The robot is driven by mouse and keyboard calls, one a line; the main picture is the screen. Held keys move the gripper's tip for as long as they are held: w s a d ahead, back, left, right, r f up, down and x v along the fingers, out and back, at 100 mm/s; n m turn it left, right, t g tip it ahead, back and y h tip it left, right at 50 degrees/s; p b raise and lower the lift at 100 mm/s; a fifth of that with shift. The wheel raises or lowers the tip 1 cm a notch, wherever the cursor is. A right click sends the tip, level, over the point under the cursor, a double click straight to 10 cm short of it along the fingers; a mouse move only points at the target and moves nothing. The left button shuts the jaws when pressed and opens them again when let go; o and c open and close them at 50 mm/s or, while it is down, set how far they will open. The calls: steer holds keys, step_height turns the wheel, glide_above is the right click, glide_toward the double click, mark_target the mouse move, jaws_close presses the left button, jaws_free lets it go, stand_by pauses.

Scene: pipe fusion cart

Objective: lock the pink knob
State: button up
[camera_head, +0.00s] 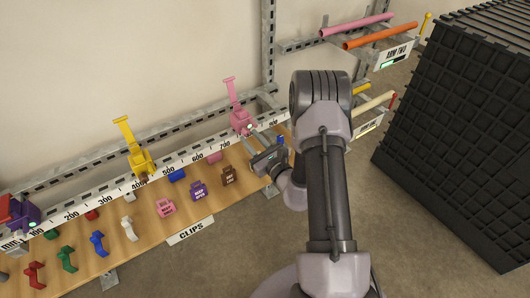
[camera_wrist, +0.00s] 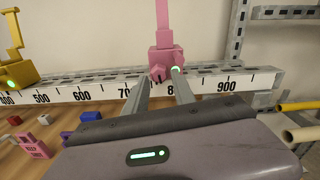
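The pink clamp (camera_head: 240,120) stands on the numbered rail with its pink lever raised upright. In the wrist view the pink clamp (camera_wrist: 166,57) sits between the 700 and 900 marks. Its small pink knob (camera_wrist: 157,74) faces me at the clamp's lower front, with a green light beside it on the right. My gripper (camera_wrist: 163,79) has its two fingers apart and pointing at the clamp's front. The knob appears between the fingertips, nearer the left one; I cannot tell if they touch. In the head view my gripper (camera_head: 253,134) reaches the clamp from the front right.
The yellow clamp (camera_head: 139,160) stands farther left on the numbered rail (camera_head: 105,190), with a purple and red unit at the far left. Colored clips, including a pink one (camera_head: 165,208), lie on the wooden shelf below. Pipe racks and a black gridded block (camera_head: 460,120) are at right.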

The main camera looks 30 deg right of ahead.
steer(key=s, duration=1.5)
steer(key=shift+s+d, duration=0.25)
steer(key=shift+s, duration=0.15)
